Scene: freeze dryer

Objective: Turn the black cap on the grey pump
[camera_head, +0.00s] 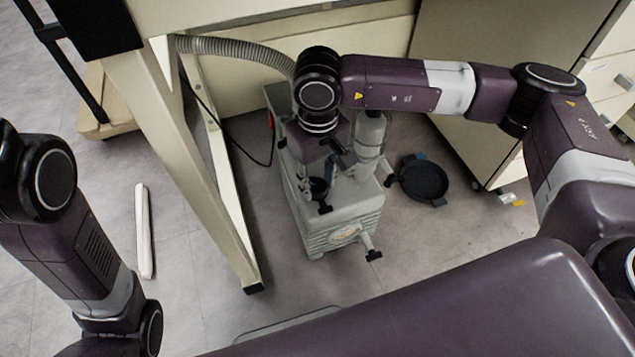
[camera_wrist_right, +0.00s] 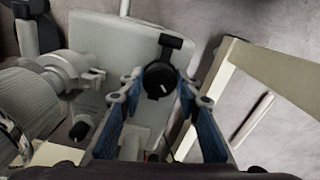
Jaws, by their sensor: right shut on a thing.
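The grey pump (camera_head: 345,215) stands on the floor under my right arm, beside the pale frame. My right gripper (camera_head: 322,190) points down over its top. The black cap (camera_wrist_right: 159,80), round with a small white mark, sits on the pump, which also shows in the right wrist view (camera_wrist_right: 112,38). In that view the blue-padded fingers of my right gripper (camera_wrist_right: 160,88) are on either side of the cap and shut on it. In the head view the cap is hard to tell apart from the fingers. My left arm shows at the left edge, but its gripper is out of view.
A ribbed hose (camera_head: 235,50) runs behind the pump. The pale frame leg (camera_head: 232,205) stands to its left, and a black round pan (camera_head: 424,180) lies to its right. A white bar (camera_head: 144,230) lies on the floor at left. Cabinets (camera_head: 505,45) stand behind.

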